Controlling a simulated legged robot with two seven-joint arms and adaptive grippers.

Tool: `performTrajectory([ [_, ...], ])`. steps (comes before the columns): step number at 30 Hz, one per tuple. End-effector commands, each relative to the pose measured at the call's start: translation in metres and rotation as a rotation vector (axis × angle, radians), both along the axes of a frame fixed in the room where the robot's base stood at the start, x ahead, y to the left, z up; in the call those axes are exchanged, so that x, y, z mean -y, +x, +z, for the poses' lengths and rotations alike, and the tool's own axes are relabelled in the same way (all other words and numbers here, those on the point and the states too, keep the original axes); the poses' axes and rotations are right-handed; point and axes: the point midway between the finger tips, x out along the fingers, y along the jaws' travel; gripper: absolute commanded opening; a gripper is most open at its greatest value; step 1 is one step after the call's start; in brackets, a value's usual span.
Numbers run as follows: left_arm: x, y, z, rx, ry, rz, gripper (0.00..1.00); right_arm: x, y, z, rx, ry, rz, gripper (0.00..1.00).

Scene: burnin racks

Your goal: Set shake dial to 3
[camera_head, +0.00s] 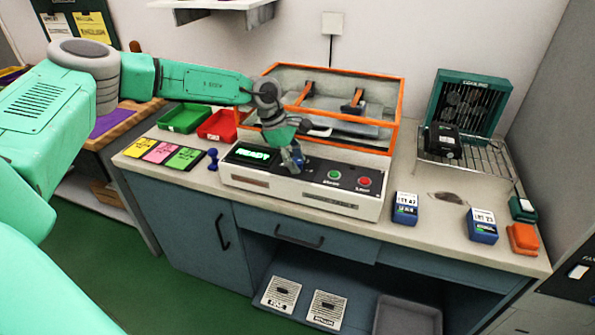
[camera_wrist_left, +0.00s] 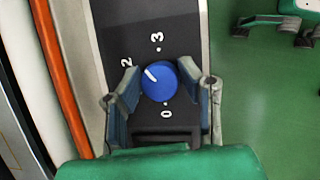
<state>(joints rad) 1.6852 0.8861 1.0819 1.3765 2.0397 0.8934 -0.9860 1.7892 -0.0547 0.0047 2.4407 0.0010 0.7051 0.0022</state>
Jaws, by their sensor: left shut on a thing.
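The shake dial (camera_wrist_left: 165,88) is a round blue knob with a white pointer line on a dark panel in the left wrist view. The pointer slants up and left, toward the printed 2 (camera_wrist_left: 126,62). The printed 3 (camera_wrist_left: 157,42) is above the dial, and a 0 shows below it. My left gripper (camera_wrist_left: 160,95) is shut on the dial, one finger on each side. In the head view, my left gripper (camera_head: 291,158) is down on the white control unit (camera_head: 300,195), just right of its green READY display (camera_head: 252,155), and hides the dial. My right gripper is not in view.
An orange-framed shaker box (camera_head: 398,110) stands behind the control unit. Its green button (camera_head: 334,174) and red button (camera_head: 364,181) are right of my gripper. Blue labelled blocks (camera_head: 405,208) lie to the right, and green and red trays (camera_head: 217,125) to the left.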

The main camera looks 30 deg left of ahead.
Motion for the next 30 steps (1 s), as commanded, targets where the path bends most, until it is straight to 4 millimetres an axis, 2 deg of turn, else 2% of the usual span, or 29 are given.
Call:
performTrajectory([
  [1,-0.004,-0.001,-0.006,-0.005,0.007,-0.018,0.04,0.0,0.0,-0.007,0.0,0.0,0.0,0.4],
  [7,-0.005,-0.001,-0.004,-0.005,0.008,-0.084,0.04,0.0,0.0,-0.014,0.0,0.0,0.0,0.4],
  [24,-0.006,0.0,-0.001,-0.001,0.009,-0.111,0.03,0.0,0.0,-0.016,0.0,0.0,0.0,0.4],
  [25,-0.006,0.0,-0.001,-0.001,0.009,-0.111,0.43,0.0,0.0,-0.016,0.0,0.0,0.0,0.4],
  [26,-0.005,0.0,0.0,-0.001,0.009,-0.111,0.52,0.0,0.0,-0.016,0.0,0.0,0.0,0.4],
  [30,-0.004,0.0,0.0,0.001,0.007,-0.113,0.52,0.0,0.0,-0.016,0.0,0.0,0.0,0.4],
])
